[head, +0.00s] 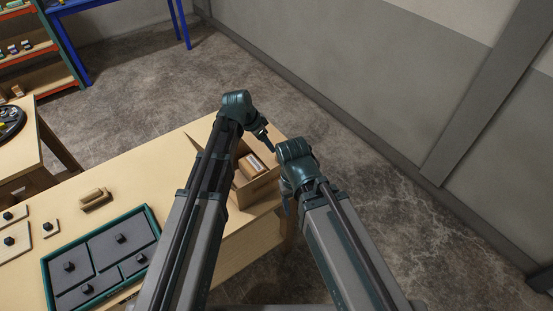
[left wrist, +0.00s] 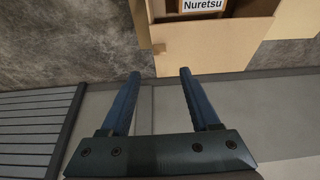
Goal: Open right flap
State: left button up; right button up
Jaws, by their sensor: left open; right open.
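The cardboard box (head: 262,192) stands on the table's far right corner, between my two arms. It is open at the top, with packed items inside. In the left wrist view a tan flap (left wrist: 215,48) spreads outward from the box, below a white label reading "Nuretsu" (left wrist: 203,5). My left gripper (head: 269,144) is above the box's far right side. Its fingers (left wrist: 159,73) are apart and empty, with the right fingertip overlapping the flap's edge in the picture. My right gripper (head: 287,206) is low by the box's right side, mostly hidden by its own arm.
On the table (head: 178,157) a green-rimmed tray (head: 157,222) holds grey knobbed panels. A small brown object (head: 93,197) and pale knobbed plates (head: 12,241) lie near it. The grey wall (head: 340,90) stands beyond, with open floor between.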

aim_at(276, 162)
pick_arm(q)
jog(key=b+x, duration=0.9)
jog(key=x, duration=0.2)
jog(key=shift+f+b, duration=0.25)
jog(key=shift+b, duration=0.1)
grip_shut()
dwell(0.9)
